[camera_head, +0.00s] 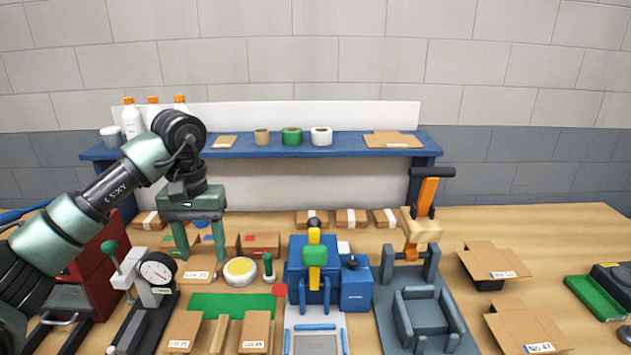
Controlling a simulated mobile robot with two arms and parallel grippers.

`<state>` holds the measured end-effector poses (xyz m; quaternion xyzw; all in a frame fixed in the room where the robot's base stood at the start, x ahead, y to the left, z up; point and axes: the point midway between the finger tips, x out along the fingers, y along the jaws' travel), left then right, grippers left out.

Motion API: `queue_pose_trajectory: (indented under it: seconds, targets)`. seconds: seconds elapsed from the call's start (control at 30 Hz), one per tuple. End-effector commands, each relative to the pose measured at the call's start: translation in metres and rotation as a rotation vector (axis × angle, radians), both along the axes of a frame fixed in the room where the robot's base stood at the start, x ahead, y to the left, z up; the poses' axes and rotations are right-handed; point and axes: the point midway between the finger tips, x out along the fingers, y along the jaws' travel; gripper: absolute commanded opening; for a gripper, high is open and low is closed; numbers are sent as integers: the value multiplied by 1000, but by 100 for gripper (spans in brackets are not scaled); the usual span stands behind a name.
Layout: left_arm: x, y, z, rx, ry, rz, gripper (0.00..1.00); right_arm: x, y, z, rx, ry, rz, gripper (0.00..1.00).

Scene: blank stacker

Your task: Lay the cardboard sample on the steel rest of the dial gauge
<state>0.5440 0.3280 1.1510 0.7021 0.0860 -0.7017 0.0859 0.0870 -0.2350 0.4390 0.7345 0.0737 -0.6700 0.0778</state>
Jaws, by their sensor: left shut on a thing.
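My left gripper (201,256) points down, its two green fingers shut on a labelled cardboard piece (199,270), which I take to be the sample. The piece is right of the dial gauge (157,272). The gauge has a white round face, a grey stand, a green-knobbed lever (111,246) and a dark base (144,325) at the front left. I cannot clearly make out the steel rest below the dial. The held piece is apart from the dial. My right gripper is not in view.
A green mat (232,305) with cardboard pieces lies in front of the held piece. A yellow-topped round dish (241,271) is close on its right. A blue machine (313,270) and a grey machine with an orange lever (425,200) stand farther right.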

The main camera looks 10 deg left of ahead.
Motion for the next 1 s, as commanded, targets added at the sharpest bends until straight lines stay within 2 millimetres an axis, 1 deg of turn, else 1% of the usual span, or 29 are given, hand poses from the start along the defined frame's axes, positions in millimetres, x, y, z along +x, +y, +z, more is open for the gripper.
queue_pose_trajectory:
  seconds: [0.07, 0.13, 0.17, 0.27, 0.37, 0.4, 0.47, 0.5, 0.6, 0.7, 0.8, 0.9, 1.0]
  targets:
    - [-3, -5, -5, 1, 2, -9, 16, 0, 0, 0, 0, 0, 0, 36]
    - [-10, -16, -14, 2, 5, -26, 16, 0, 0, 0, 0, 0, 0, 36]
    - [-14, -22, -19, 1, 3, -34, 16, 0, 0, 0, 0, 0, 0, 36]
    - [-34, -47, -41, 2, 5, -75, 16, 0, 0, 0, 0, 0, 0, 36]
    - [-62, -74, -63, 2, 6, -122, 16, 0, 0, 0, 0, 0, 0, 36]
    - [-74, -84, -71, 0, 5, -140, 16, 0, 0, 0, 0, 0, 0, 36]
    - [-92, -98, -82, 0, 5, -164, 16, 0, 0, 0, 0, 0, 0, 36]
    - [-104, -106, -89, 0, 5, -179, 16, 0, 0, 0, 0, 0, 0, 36]
    - [-131, -121, -101, -1, 3, -210, 16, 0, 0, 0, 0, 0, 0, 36]
    - [-150, -131, -108, 0, 2, -232, 16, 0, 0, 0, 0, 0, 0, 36]
    - [-161, -136, -112, -1, 2, -242, 16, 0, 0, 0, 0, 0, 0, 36]
    - [-165, -138, -113, -1, 1, -244, 16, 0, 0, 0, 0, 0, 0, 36]
    - [-164, -138, -113, -1, 1, -243, 16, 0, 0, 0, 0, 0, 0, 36]
